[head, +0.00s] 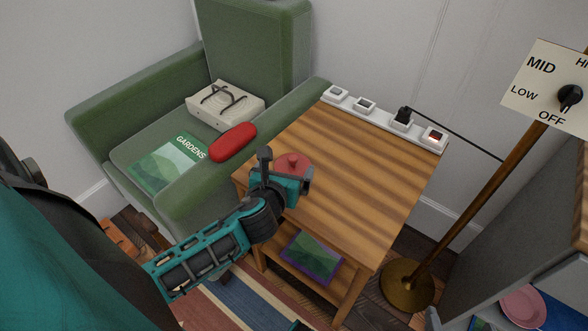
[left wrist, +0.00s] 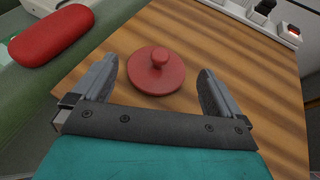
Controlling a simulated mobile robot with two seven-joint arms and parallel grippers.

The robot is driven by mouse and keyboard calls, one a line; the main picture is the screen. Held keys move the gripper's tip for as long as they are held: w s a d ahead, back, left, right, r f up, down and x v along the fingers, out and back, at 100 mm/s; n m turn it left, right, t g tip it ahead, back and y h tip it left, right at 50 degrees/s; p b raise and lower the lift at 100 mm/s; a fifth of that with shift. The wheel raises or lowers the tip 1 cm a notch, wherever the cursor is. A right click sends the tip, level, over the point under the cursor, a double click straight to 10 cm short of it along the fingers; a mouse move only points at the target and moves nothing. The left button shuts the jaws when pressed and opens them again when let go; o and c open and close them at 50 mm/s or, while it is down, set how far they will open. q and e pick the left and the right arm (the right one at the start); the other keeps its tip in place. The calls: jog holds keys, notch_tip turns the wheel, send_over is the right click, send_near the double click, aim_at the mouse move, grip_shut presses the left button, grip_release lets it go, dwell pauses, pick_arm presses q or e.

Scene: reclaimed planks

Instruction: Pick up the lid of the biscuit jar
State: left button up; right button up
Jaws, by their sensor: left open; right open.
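The lid is a round red disc with a knob on top. In the head view the lid (head: 293,160) is near the left edge of the wooden table, partly hidden by my left gripper (head: 286,168). In the left wrist view the lid (left wrist: 156,75) lies just ahead of and between the two open, empty fingers (left wrist: 157,72), apart from both. No jar body shows, and I cannot tell what is under the lid. My right gripper cannot be made out; only a small dark and teal piece shows at the bottom edge of the head view.
The table (head: 360,190) is otherwise clear, with a power strip (head: 385,117) along its back. A green armchair (head: 255,50) stands left, holding a red case (head: 233,141), a magazine (head: 168,163) and glasses on a pale box (head: 225,105). A lamp pole (head: 465,205) stands right.

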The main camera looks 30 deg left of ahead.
aim_at(291, 163)
pick_arm(q)
jog(key=shift+w+a+f, duration=0.2)
jog(key=shift+w+f, duration=0.15)
jog(key=shift+w, duration=0.25)
jog(key=b+x, duration=0.1)
jog(key=x, duration=0.1)
jog(key=b+x, duration=0.1)
jog(key=x, duration=0.1)
jog(key=shift+w+a+f, duration=0.1)
jog(key=shift+f, duration=0.3)
jog(key=shift+w+b, duration=0.3)
pick_arm(e)
notch_tip(291, 163, down, 3)
jog(key=shift+s+d+f, duration=0.1)
pick_arm(q)
jog(key=c, duration=0.8)
notch_tip(291, 163, up, 20)
jog(key=p, duration=0.9)
pick_arm(e)
notch_tip(291, 163, up, 7)
jog(key=d, duration=0.1)
jog(key=shift+s+r, duration=0.2)
jog(key=shift+s, duration=0.15)
